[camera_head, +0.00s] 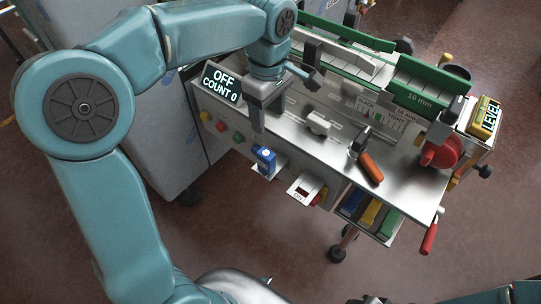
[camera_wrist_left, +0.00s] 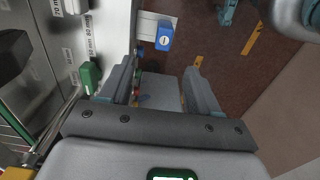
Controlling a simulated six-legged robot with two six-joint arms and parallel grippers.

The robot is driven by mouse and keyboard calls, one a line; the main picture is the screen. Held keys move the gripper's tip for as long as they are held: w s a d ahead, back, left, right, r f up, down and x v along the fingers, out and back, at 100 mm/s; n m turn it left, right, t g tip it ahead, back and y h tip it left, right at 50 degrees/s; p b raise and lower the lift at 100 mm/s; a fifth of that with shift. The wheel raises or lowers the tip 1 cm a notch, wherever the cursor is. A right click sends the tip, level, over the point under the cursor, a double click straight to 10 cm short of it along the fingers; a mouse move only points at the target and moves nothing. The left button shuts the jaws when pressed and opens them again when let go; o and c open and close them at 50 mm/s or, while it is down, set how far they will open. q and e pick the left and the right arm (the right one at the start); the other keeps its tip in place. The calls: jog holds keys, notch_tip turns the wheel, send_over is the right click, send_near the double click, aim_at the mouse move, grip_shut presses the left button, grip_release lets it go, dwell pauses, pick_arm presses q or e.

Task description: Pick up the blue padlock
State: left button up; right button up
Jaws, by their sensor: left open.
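The blue padlock (camera_head: 264,160) stands upright on a small pale ledge (camera_head: 268,173) on the front of the steel machine. It also shows in the left wrist view (camera_wrist_left: 164,37), at the top, beyond the fingertips. My left gripper (camera_head: 284,104) is open and empty, above the machine's front edge, over and apart from the padlock. In the left wrist view its two fingers (camera_wrist_left: 162,80) are spread wide with nothing between them. Parts of my right arm show at the lower right edge of the head view; its jaws cannot be made out.
An orange-handled tool (camera_head: 370,167) lies on the machine top. A red-and-white switch plate (camera_head: 307,189) projects right of the padlock. Green and red buttons (camera_head: 222,126) are to its left. A bin (camera_head: 370,215) with coloured items hangs at the right. The floor in front is clear.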

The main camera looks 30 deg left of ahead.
aim_at(266, 153)
pick_arm(q)
jog(key=f, duration=0.7)
jog(key=s+f, duration=0.1)
jog(key=f, duration=0.2)
jog(key=shift+a+f, duration=0.15)
jog(key=shift+f, duration=0.05)
notch_tip(266, 153, down, 5)
jog(key=shift+f, duration=0.15)
jog(key=shift+w, duration=0.1)
jog(key=c, duration=1.1)
